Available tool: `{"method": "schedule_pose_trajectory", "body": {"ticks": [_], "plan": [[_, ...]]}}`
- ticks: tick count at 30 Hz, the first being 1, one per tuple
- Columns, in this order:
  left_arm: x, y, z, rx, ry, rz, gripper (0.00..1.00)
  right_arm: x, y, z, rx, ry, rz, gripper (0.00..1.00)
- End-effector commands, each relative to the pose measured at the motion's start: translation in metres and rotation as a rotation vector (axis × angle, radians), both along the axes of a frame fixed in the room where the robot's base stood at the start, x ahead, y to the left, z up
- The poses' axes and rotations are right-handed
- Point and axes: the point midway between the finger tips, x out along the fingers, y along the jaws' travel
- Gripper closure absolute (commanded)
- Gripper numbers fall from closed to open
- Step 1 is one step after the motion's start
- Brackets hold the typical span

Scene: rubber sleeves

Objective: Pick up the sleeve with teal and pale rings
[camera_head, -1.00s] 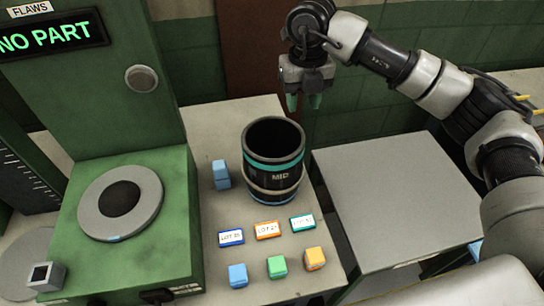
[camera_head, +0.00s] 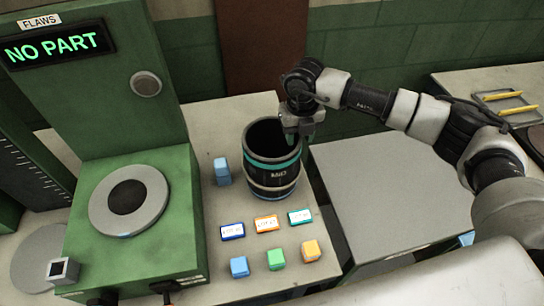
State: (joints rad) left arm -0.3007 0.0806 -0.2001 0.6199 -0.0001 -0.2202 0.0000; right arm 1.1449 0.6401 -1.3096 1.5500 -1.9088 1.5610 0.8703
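The black sleeve (camera_head: 273,174) with a teal ring near its top and a pale ring lower down stands upright on the bench; its open mouth faces up. My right gripper (camera_head: 301,138) points down at the right side of the sleeve's rim, overlapping it in the picture. Its two teal-tipped fingers look apart, with the rim about between them. I cannot tell whether either finger touches the wall. My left gripper is out of view.
A green machine (camera_head: 130,235) with a round grey ring and a NO PART display (camera_head: 55,48) stands left. A bare grey surface (camera_head: 390,200) is at right.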

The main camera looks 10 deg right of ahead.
Motion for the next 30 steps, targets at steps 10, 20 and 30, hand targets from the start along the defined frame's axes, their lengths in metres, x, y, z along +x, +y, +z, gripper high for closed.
{"method": "schedule_pose_trajectory", "body": {"ticks": [10, 20, 30], "plan": [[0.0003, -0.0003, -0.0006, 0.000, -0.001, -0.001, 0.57, 0.0000, 0.0003, 0.0003, 0.001, 0.000, 0.000, 0.97], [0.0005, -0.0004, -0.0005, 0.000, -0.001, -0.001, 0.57, 0.0001, 0.0002, 0.0006, 0.001, 0.000, 0.000, 1.00], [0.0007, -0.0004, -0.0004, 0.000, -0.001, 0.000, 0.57, 0.0002, 0.0002, 0.0009, 0.001, 0.000, 0.000, 1.00]]}}
